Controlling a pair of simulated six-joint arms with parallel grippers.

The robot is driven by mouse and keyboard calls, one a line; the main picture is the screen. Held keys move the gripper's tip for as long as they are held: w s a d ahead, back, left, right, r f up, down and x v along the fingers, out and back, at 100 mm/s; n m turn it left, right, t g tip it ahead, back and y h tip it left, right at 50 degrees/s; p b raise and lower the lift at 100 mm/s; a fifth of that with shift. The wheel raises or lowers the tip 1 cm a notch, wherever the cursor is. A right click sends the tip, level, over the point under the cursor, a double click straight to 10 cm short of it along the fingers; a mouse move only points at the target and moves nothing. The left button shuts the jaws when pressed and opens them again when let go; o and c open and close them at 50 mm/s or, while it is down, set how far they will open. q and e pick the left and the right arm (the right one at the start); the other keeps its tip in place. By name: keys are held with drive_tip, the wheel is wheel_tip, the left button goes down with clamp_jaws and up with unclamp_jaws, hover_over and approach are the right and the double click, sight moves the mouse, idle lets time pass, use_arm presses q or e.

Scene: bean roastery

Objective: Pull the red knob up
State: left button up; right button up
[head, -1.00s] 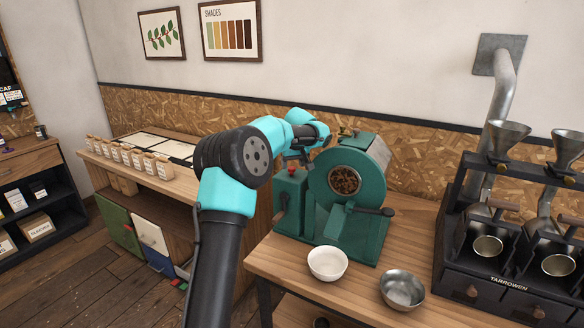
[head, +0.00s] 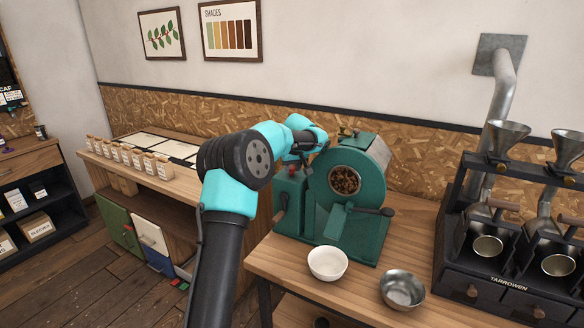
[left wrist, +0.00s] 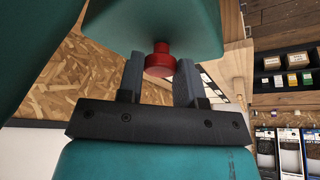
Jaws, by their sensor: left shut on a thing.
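The red knob (left wrist: 159,60) is a short round cap on a stem at the face of a green housing (left wrist: 150,22) in the left wrist view. My left gripper (left wrist: 160,80) has one dark finger on each side of the knob and is shut on it. In the head view, my left gripper (head: 301,150) is over the small green box (head: 290,192) at the left of the green roaster (head: 345,215). The gripper and arm largely hide the knob there. My right gripper is not in view.
A white bowl (head: 328,263) and a metal bowl (head: 401,289) stand on the wooden table (head: 270,262) in front of the roaster. A dark machine with metal funnels (head: 508,138) stands at the right. A counter with several small jars (head: 130,155) is behind my arm at left.

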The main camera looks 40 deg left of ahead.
use_arm(q)
clamp_jaws()
drive_tip(key=shift+r, duration=1.4)
drive_tip(key=o, duration=0.5)
unclamp_jaws()
drive_tip(key=o, duration=0.4)
drive_tip(key=shift+f, duration=0.1)
drive_tip(key=shift+c, duration=0.2)
drive_tip(key=v, duration=1.7)
drive_tip(key=shift+r, duration=0.3)
